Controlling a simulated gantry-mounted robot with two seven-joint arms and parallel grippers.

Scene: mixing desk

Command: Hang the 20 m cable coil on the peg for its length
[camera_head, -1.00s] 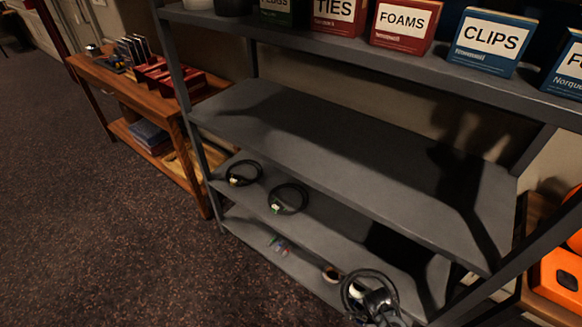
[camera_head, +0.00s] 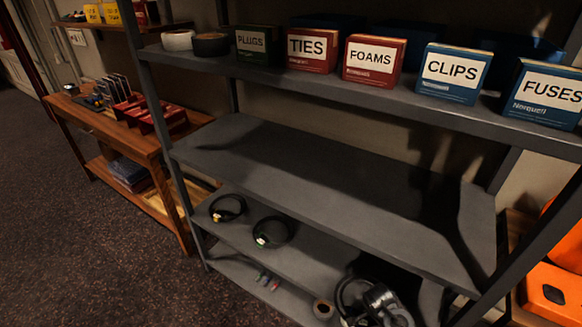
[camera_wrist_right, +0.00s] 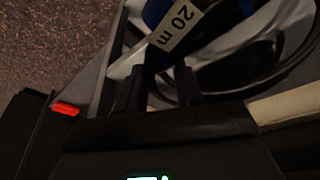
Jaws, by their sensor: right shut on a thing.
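My right gripper (camera_head: 378,304) is at the bottom of the head view, in front of the lower shelves, with a black cable coil (camera_head: 342,288) at it. In the right wrist view, the fingers of this gripper (camera_wrist_right: 160,80) are shut on the coil (camera_wrist_right: 268,76). A white tag reading "20 m" (camera_wrist_right: 178,28) shows just beyond the fingertips. Part of the coil is cut off by the picture edges. My left gripper is not in view. No peg can be made out in these frames.
The grey shelf above (camera_head: 300,170) is bare. Labelled boxes (camera_head: 375,61) line the upper shelf. A wooden bench (camera_head: 150,146) stands left; orange cases (camera_head: 553,290) stand right.

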